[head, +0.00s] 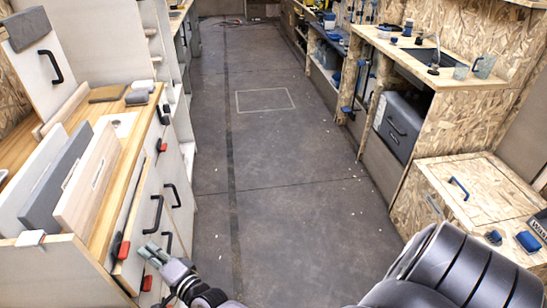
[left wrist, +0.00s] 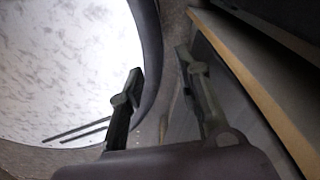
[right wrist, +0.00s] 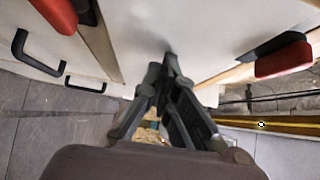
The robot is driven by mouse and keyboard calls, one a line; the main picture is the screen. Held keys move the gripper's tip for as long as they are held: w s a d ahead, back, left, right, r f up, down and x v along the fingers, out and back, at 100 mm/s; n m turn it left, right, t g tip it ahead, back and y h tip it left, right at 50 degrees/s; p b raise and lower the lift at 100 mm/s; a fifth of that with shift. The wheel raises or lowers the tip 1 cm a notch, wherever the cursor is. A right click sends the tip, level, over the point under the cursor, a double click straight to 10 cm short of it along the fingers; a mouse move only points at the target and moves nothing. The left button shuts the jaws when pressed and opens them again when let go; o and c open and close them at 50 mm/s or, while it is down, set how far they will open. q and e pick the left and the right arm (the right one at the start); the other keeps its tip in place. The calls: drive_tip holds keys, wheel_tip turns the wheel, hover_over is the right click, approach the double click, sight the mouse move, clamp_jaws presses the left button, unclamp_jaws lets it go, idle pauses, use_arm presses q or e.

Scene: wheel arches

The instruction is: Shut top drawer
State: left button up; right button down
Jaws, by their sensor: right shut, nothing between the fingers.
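The left cabinet carries pale drawer and door fronts with black handles. My right gripper (head: 150,252) is shut and empty in front of the lower part of this cabinet. In the right wrist view its fingertips (right wrist: 168,60) point at a pale panel (right wrist: 180,25), close to or touching it. My left gripper (left wrist: 160,80) is open and empty.
Panels and boards (head: 85,185) stand on the left cabinet's counter. The grey floor aisle (head: 270,150) is clear. On the right are a chipboard box (head: 470,190) with a blue handle and a workbench with a grey case (head: 400,125).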

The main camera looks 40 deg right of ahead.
use_arm(q)
drive_tip(key=shift+a+f, duration=0.1)
drive_tip(key=shift+f, duration=0.1)
use_arm(e)
drive_tip(key=shift+w+a, duration=0.65)
drive_tip(key=shift+a, duration=0.35)
drive_tip(key=shift+r, duration=0.1)
